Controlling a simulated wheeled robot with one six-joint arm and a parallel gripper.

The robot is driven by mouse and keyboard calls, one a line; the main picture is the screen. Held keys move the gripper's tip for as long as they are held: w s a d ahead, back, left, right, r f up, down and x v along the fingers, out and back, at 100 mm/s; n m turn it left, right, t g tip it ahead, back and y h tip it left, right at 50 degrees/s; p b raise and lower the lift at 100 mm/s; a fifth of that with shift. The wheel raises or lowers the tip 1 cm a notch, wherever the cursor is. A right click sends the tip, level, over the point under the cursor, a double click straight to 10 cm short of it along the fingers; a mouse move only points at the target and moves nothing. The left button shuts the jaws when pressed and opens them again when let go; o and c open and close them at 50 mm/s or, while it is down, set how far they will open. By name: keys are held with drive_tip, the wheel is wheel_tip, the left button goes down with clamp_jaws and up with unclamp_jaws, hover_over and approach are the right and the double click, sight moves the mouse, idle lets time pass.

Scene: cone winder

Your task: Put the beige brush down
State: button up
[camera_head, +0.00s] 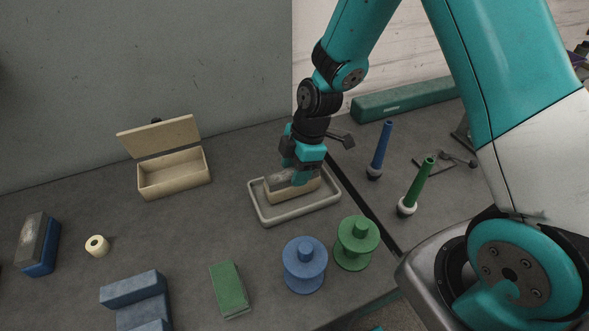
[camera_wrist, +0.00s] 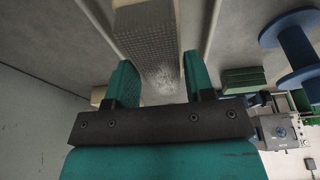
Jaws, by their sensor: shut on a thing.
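The beige brush (camera_head: 291,191) has a beige block and a grey textured face, which shows large in the wrist view (camera_wrist: 146,38). It is within the outline of a pale shallow tray (camera_head: 300,217) in the head view; I cannot tell whether it touches the tray floor. My gripper (camera_head: 293,178) points down over the tray and is shut on the brush. In the wrist view the brush lies between my two teal fingers (camera_wrist: 158,82). My gripper hides part of the brush in the head view.
An open beige box (camera_head: 174,178) stands behind left. A blue spool (camera_head: 304,267) and a green spool (camera_head: 356,243) stand in front of the tray. A green block (camera_head: 230,288) lies front left. Blue (camera_head: 380,150) and green (camera_head: 418,186) spindles stand right. Bare table lies left of the tray.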

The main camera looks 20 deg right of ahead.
drive_tip(key=shift+f, duration=0.45)
drive_tip(key=shift+f, duration=0.15)
drive_tip(key=o, duration=1)
